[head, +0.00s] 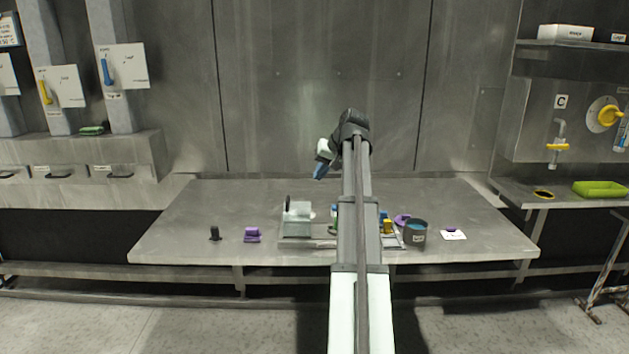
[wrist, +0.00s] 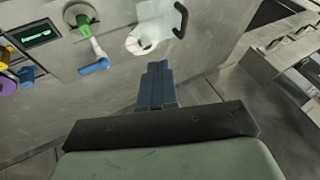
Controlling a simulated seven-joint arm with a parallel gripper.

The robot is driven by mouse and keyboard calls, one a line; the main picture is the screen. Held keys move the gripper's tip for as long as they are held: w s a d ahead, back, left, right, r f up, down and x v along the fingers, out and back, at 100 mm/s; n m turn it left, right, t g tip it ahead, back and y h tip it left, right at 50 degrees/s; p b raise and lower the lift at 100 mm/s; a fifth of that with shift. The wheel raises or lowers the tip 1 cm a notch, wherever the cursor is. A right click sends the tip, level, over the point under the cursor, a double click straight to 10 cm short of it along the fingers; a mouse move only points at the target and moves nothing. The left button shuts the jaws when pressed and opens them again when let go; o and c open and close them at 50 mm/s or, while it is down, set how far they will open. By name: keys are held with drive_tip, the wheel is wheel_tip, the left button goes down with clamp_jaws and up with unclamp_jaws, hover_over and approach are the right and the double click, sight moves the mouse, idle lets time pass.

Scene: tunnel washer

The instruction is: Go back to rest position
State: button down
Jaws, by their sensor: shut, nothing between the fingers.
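My gripper (head: 320,171) is raised above the steel table (head: 185,215), toward its far side, with its blue fingers pointing down and to the left. In the wrist view my gripper (wrist: 157,68) shows its blue fingers pressed together with nothing between them. It touches nothing that I can see. My arm stretches forward over the middle of the table and hides part of what lies there.
On the table are a black item (head: 215,234), a purple block (head: 252,234), a pale box (head: 297,220), a dark cup (head: 415,233) and a white card (head: 454,235). The table's left part is mostly clear.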

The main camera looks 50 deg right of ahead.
drive_tip(key=shift+s+r, duration=0.2)
drive_tip(key=shift+r, duration=0.05)
drive_tip(key=shift+w, duration=0.1)
